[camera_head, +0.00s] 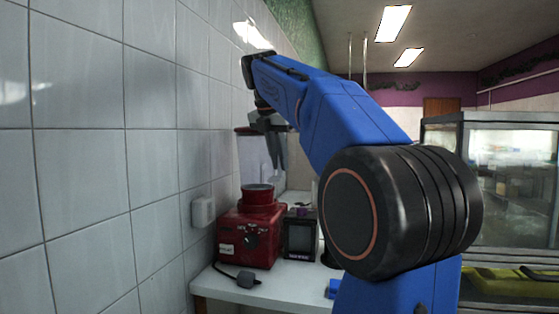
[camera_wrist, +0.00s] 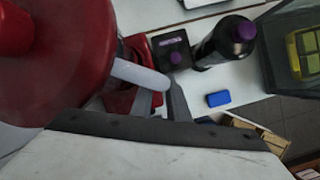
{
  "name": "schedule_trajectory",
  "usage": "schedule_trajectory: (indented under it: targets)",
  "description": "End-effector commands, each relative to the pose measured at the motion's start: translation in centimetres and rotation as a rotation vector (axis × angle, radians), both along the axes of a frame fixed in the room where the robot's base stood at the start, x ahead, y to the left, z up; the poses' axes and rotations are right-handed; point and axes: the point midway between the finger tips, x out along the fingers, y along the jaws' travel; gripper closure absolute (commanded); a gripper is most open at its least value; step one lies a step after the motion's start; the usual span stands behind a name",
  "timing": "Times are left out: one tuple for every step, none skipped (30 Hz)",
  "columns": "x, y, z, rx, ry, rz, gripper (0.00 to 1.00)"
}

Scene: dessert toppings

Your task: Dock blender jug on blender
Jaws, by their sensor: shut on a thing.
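The blender (camera_head: 249,240) is a red base with a dark dial on the white counter by the tiled wall. The blender jug (camera_head: 252,155) is clear and upright, directly above the base, with a red collar at its lower end. I cannot tell whether the collar is fully seated. My gripper (camera_head: 279,166) points down at the jug's right side. In the wrist view, my gripper (camera_wrist: 164,96) is shut on the jug's white handle (camera_wrist: 140,75). The jug's red lid (camera_wrist: 60,60) fills the left side there and hides most of the base.
A small dark appliance (camera_head: 300,236) stands right of the blender, with a dark purple-capped bottle (camera_wrist: 222,45) near it. A blue block (camera_wrist: 218,99) lies on the counter. A plug and cord (camera_head: 246,279) lie at the front. A glass display case (camera_head: 510,180) stands at right.

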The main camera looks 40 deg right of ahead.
Motion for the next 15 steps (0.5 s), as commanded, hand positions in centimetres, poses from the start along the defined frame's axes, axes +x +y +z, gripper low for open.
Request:
schedule_trajectory:
  targets:
    - [-0.04,0.0,0.06,-0.001,-0.003,0.0,1.0]
    - [-0.03,0.01,0.01,-0.001,-0.003,0.0,1.0]
    - [-0.04,0.01,-0.03,-0.001,-0.003,0.0,1.0]
    - [-0.04,0.0,-0.07,-0.001,-0.003,0.0,1.0]
    - [-0.03,0.01,-0.12,-0.001,-0.003,0.0,1.0]
    - [-0.04,0.01,-0.17,-0.001,-0.004,0.0,1.0]
    - [-0.04,0.0,-0.21,-0.001,-0.004,0.0,1.0]
    - [-0.03,0.0,-0.26,-0.001,-0.003,0.0,1.0]
    - [-0.03,0.0,-0.32,-0.001,-0.003,0.0,1.0]
    - [-0.03,0.01,-0.36,-0.001,-0.004,0.0,1.0]
    - [-0.02,0.0,-0.41,-0.001,-0.004,0.0,1.0]
    - [-0.03,-0.01,-0.47,-0.001,-0.004,0.0,1.0]
    - [-0.02,0.0,-0.51,-0.001,-0.004,0.0,1.0]
    - [-0.02,-0.01,-0.55,-0.001,-0.004,0.0,1.0]
    - [-0.01,-0.01,-0.61,-0.001,-0.004,0.0,1.0]
